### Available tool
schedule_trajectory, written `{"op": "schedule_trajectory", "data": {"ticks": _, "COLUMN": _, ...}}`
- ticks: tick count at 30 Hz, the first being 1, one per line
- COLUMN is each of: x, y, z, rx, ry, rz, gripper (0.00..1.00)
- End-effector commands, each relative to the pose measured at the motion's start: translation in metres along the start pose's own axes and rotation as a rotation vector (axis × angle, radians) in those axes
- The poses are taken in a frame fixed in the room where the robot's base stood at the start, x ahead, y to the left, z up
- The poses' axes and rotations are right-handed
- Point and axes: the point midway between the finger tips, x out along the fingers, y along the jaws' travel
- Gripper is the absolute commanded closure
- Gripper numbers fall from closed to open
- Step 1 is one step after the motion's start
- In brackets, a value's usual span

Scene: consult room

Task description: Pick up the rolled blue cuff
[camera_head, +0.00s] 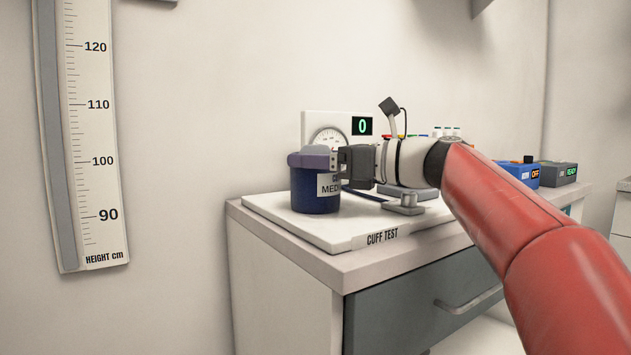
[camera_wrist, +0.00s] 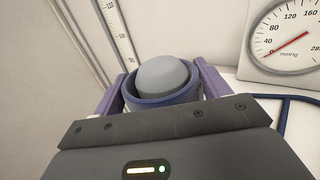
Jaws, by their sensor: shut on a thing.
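The rolled blue cuff (camera_head: 312,190) stands upright at the left end of the white board labelled "CUFF TEST" (camera_head: 290,228). It is a dark blue cylinder with a white label, partly covered by my gripper. In the wrist view the cuff (camera_wrist: 188,97) shows as a blue ring around a grey rounded core. My gripper (camera_head: 312,160) reaches in from the right, and its purple fingers are shut around the upper part of the cuff. In the wrist view the fingers of my gripper (camera_wrist: 163,90) lie on both sides of it. I cannot tell whether its base touches the board.
A pressure gauge (camera_wrist: 293,40) stands behind the cuff, with a green "0" display (camera_head: 362,126) beside it. A blue box marked OFF (camera_head: 518,173) and a grey box marked READY (camera_head: 558,174) are farther right. A height scale (camera_head: 90,140) hangs on the left wall.

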Motion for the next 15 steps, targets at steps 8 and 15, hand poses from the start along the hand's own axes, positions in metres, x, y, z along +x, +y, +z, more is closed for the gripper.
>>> {"op": "schedule_trajectory", "data": {"ticks": 8, "x": 0.0, "y": 0.0, "z": 0.004, "rx": -0.001, "ry": -0.001, "rz": 0.0, "gripper": 0.53}}
{"op": "schedule_trajectory", "data": {"ticks": 15, "x": 0.0, "y": 0.0, "z": 0.032, "rx": -0.002, "ry": -0.002, "rz": 0.002, "gripper": 0.53}}
